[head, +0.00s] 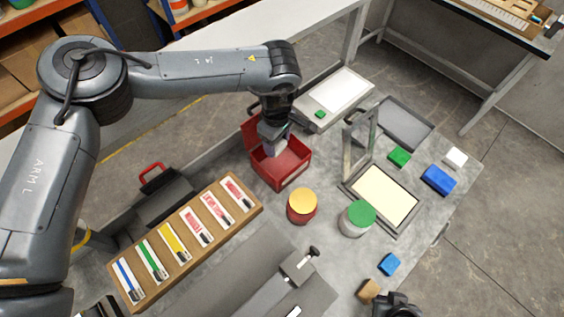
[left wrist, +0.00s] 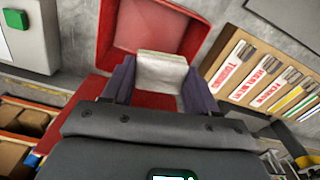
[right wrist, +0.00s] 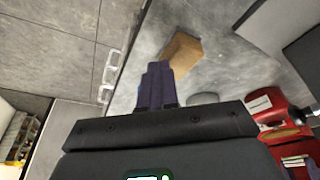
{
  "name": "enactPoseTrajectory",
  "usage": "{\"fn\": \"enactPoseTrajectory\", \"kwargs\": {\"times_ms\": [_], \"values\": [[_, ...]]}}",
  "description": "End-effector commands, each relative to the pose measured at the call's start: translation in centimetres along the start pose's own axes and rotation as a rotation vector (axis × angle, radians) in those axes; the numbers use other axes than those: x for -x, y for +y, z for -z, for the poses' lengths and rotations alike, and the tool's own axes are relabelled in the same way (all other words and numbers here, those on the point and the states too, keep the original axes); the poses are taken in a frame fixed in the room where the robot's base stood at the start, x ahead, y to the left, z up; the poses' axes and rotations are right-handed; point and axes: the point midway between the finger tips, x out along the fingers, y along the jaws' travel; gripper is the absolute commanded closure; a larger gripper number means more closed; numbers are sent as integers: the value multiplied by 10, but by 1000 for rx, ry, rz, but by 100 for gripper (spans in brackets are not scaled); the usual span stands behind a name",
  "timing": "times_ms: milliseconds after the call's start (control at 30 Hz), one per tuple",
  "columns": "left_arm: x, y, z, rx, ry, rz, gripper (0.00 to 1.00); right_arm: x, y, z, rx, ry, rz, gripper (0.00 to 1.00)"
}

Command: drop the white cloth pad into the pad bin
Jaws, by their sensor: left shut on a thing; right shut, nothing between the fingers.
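My left gripper (head: 272,146) is shut on a white cloth pad (left wrist: 162,72), which sits between its two fingers in the left wrist view. In the head view this gripper is over the open red bin (head: 296,176), with the pad mostly hidden by the gripper. The red bin (left wrist: 190,38) also shows around and beyond the pad in the left wrist view, its raised red lid behind. I cannot tell how far the pad is above the bin's floor. My right gripper (right wrist: 156,80) is shut and empty, near the table's front edge beside a tan block (right wrist: 182,50).
A wooden rack (head: 187,240) with coloured labelled slots lies left of the bin. A yellow-topped red can (head: 302,208) and a green-lidded can (head: 357,219) stand to its right. A metal frame stand (head: 387,197), blue block (head: 438,180) and white block (head: 455,157) are farther right.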

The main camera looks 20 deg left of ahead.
Motion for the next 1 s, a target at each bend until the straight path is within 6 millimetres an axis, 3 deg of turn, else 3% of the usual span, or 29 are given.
{"fn": "enactPoseTrajectory", "kwargs": {"times_ms": [200,233,433,767,1000], "values": [[0,0,0,0,0,0,66,0,1,0,5,0,-4,100],[0,0,0,0,0,0,40,0,2,0,6,0,-5,100],[0,0,0,0,0,0,12,0,2,0,9,0,-8,100],[2,0,0,0,0,-1,12,0,2,0,8,1,-7,100],[28,1,0,0,0,-3,12,0,1,0,3,2,-3,100]]}}
